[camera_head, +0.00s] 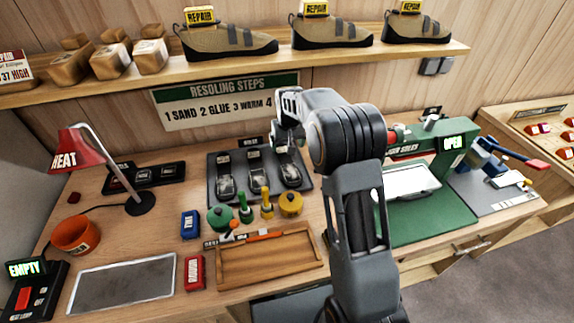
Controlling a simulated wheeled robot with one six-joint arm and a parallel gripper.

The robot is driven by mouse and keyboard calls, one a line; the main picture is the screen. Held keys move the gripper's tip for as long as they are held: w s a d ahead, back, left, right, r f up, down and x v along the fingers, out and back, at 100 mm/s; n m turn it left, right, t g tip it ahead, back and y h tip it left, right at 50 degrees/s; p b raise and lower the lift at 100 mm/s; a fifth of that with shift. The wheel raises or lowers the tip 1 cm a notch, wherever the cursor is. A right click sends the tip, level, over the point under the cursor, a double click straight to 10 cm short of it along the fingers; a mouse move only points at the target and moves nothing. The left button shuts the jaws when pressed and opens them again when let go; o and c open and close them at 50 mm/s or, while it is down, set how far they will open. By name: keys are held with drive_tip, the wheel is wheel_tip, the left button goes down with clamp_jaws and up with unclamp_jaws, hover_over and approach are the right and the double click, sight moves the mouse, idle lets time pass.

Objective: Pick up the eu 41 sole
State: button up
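Several dark soles lie on the bench, and I cannot read their size labels, so I cannot tell which is the EU 41 sole. A dark grey tray (215,194) in the middle holds a left sole (226,184), a middle sole (256,178) and a right sole (291,176). Another dark tray (116,184) at the left holds small black pieces. My gripper (288,138) is over the back right of the middle tray, above the far end of the right sole. My arm hides part of its surroundings, and its fingers are too unclear to judge.
Glue pots (220,217) and a wooden tray (270,270) stand in front of the soles. A red heat lamp (80,150) is at the left, a green press (425,215) at the right. A shelf of shoes (225,42) overhangs the back.

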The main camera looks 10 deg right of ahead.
hover_over(287, 162)
drive_tip(key=f, duration=0.2)
drive_tip(key=s+f, duration=0.1)
drive_tip(key=f, duration=0.1)
drive_tip(key=shift+a, duration=0.15)
drive_tip(key=shift+w+f+p, duration=0.15)
drive_tip(key=shift+f+p, duration=0.4)
drive_tip(key=shift+f, duration=0.85)
drive_tip(key=shift+w+f+p, duration=0.1)
drive_tip(key=shift+f+p, duration=0.45)
drive_tip(key=shift+f, duration=0.8)
drive_tip(key=c, duration=1.1)
drive_tip(key=shift+r, duration=0.1)
